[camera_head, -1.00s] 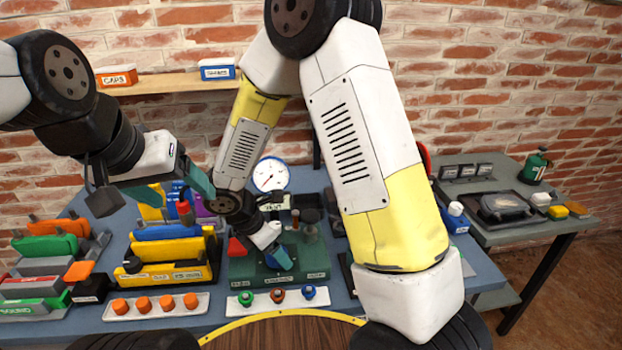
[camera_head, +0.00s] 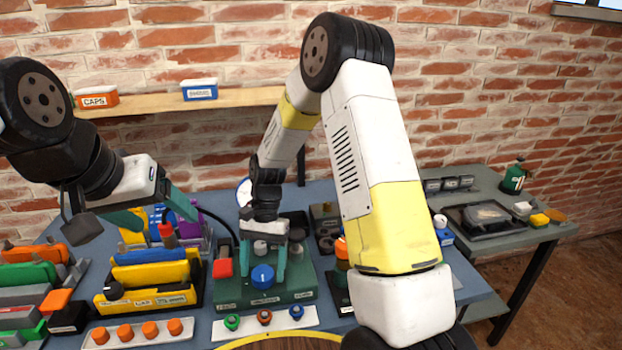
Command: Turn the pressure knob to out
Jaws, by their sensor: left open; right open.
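A blue knob (camera_head: 262,277) stands at the front of a green test stand (camera_head: 290,287); I take it for the pressure knob. My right gripper (camera_head: 262,268) points down over the stand, open, with one teal finger to each side of the blue knob. I cannot tell whether the fingers touch it. The labels on the stand's front edge are too small to read. The round gauge (camera_head: 242,190) behind is mostly hidden by my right arm. My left gripper (camera_head: 152,212) is open and empty, above the back of the yellow rack.
A red block (camera_head: 222,268) sits left of the knob. A white strip (camera_head: 281,321) with green, red and blue small parts lies in front of the stand. A yellow rack (camera_head: 150,298) stands to the left, and a tray of orange caps (camera_head: 140,333) lies before it.

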